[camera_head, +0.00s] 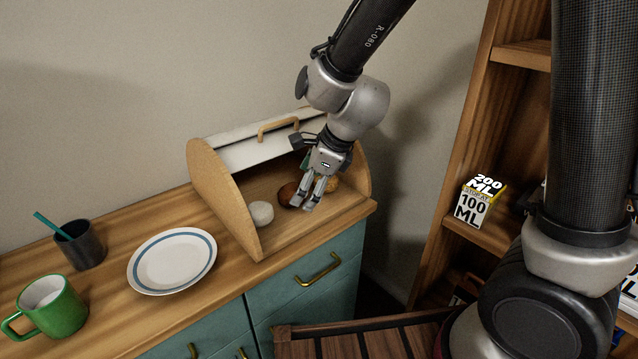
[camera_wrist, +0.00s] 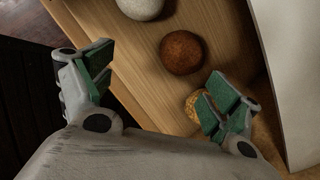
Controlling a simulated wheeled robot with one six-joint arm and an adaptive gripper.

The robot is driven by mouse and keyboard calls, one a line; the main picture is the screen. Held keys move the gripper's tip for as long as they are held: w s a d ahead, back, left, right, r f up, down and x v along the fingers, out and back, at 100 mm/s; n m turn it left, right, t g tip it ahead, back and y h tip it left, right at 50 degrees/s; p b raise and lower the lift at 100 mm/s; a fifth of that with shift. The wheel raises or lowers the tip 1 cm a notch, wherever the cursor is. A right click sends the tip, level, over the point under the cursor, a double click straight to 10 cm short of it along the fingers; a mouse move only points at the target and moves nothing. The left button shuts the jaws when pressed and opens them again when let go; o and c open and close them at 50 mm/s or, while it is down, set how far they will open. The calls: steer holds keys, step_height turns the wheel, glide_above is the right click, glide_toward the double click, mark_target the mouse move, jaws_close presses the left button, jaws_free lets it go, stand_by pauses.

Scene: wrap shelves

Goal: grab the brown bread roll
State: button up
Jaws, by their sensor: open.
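The brown bread roll (camera_wrist: 181,52) lies in the open wooden bread box (camera_head: 222,195), between a pale roll (camera_head: 262,213) and a golden, seeded-looking roll (camera_wrist: 194,106). In the head view the brown roll (camera_head: 288,193) is partly hidden by my gripper (camera_head: 313,205). My gripper is open and empty at the box's front opening. In the wrist view its green-padded fingers (camera_wrist: 155,92) are spread wide, with the brown roll beyond them and the golden roll partly behind the right finger. The pale roll shows at the top of the wrist view (camera_wrist: 140,8).
The box's raised white lid with a wooden handle (camera_head: 278,126) is close to my gripper. A white plate with a blue ring (camera_head: 172,262), a dark cup (camera_head: 80,246) and a green mug (camera_head: 52,308) stand left on the counter. A shelf (camera_head: 480,232) holds cartons at the right.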

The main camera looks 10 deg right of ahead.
mark_target(295, 188)
steer(key=w+m, duration=0.1)
steer(key=m, duration=0.2)
steer(key=shift+w+r+t, duration=0.35)
steer(key=shift+t, duration=0.05)
steer(key=m, duration=0.1)
steer(key=w+m, duration=0.1)
steer(key=m, duration=0.1)
steer(key=x, duration=0.7)
steer(key=shift+w+a, duration=0.2)
steer(key=shift+a, duration=0.05)
steer(key=shift+c, duration=0.2)
steer(key=c, duration=1.1)
